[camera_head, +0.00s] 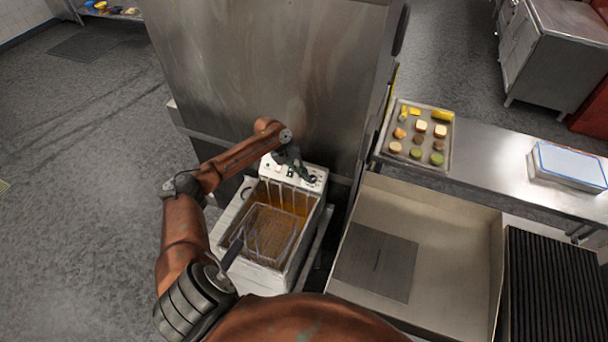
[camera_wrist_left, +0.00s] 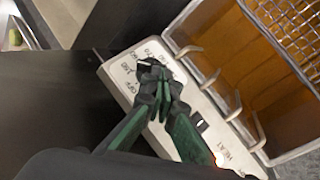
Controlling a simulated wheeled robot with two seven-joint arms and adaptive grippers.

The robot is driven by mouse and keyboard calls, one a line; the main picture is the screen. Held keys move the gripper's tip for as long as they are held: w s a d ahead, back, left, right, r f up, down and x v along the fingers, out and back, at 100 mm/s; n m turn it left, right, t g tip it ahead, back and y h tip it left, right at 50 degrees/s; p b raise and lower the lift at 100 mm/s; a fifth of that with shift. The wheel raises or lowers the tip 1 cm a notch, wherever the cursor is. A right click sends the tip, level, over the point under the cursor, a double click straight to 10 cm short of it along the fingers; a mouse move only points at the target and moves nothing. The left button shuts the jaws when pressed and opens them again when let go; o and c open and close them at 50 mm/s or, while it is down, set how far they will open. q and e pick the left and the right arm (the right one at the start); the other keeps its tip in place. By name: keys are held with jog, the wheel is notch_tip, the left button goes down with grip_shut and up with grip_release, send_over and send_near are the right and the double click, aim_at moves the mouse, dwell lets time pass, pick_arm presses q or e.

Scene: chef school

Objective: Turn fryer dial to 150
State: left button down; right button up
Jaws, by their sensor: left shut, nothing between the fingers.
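The fryer (camera_head: 222,228) is a white-sided unit with oil and a wire basket (camera_head: 272,232) inside. Its white control panel (camera_head: 318,172) is at the back, against a tall steel panel. In the left wrist view the panel (camera_wrist_left: 118,72) shows printed numbers, an OFF mark and the word HEAT. The black dial (camera_wrist_left: 147,62) is mostly hidden behind my fingertips. My left gripper (camera_head: 300,174) is shut at the dial; it also shows in the left wrist view (camera_wrist_left: 160,84), with nothing visible between its fingers. I cannot tell whether it touches the dial or where the dial points. My right gripper is not in view.
The tall steel panel (camera_head: 270,70) stands close behind the fryer. The basket handle (camera_head: 232,254) sticks out at the front left. To the right are a flat griddle (camera_head: 375,262), a tray of food (camera_head: 447,133) and a ribbed black grill (camera_head: 552,285).

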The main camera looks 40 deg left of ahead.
pick_arm(q)
jog(key=shift+s+f, duration=0.1)
jog(key=shift+r+p, duration=0.85)
jog(key=shift+p, duration=0.35)
jog(key=shift+w+a+r, duration=0.2)
jog(key=shift+a+r, duration=0.1)
jog(key=shift+a, duration=0.05)
jog(key=shift+w+a+r+p, duration=0.25)
jog(key=shift+a+r+p, duration=0.25)
jog(key=shift+a, duration=0.1)
jog(key=shift+w+a+r+p, duration=0.25)
jog(key=shift+a+r+p, duration=0.2)
jog(key=shift+a, duration=0.15)
jog(key=b+v, duration=0.2)
jog(key=v, duration=0.7)
jog(key=shift+a+r+b, duration=0.2)
jog(key=shift+r+b, duration=0.05)
jog(key=shift+b, duration=0.1)
jog(key=shift+s, duration=0.1)
